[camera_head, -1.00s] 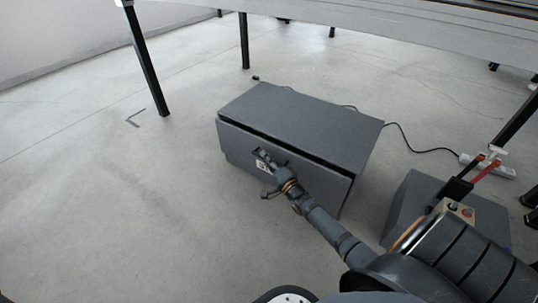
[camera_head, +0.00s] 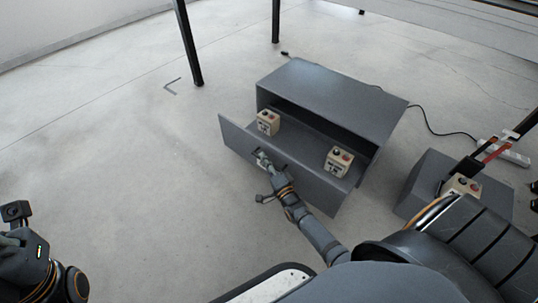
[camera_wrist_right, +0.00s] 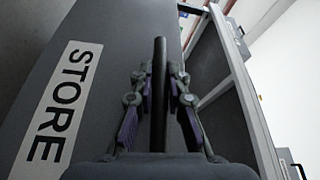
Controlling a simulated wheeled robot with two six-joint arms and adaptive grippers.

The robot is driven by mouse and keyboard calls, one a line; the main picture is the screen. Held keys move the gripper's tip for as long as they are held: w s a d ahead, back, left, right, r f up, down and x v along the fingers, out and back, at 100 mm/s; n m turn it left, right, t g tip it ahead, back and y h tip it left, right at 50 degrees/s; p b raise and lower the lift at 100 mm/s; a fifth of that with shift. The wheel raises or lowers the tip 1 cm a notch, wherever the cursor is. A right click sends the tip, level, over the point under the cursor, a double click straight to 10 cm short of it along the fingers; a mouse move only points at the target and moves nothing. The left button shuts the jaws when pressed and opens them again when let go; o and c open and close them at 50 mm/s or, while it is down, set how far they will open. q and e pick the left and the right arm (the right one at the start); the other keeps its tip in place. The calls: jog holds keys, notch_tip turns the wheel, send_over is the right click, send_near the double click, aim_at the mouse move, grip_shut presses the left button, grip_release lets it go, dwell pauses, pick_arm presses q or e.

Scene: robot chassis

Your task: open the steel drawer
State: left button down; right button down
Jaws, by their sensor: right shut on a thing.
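The grey steel drawer (camera_head: 237,138) stands well out of its cabinet (camera_head: 335,88), with its inside showing from above. My right gripper (camera_head: 262,160) is at the drawer front and shut on the dark handle bar. In the right wrist view the handle (camera_wrist_right: 159,95) runs between the two fingers of my right gripper (camera_wrist_right: 160,100), beside a white "STORE" label (camera_wrist_right: 62,100). Two beige button boxes lie in the drawer, one at the left (camera_head: 268,122) and one at the right (camera_head: 339,161). My left arm shows at the lower left, but its fingertips do not show.
A grey block (camera_head: 428,183) with another button box (camera_head: 461,186) stands right of the cabinet. A power strip (camera_head: 506,152) and cable lie on the floor behind it. Dark table legs (camera_head: 187,45) stand at the back. The floor left of the drawer is clear.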

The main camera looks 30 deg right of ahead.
jog(key=shift+s+a, duration=0.3)
jog(key=shift+a, duration=0.35)
jog(key=c, duration=1.3)
grip_release()
jog(key=shift+c, duration=0.2)
jog(key=s+f, duration=0.1)
jog(key=s, duration=1.1)
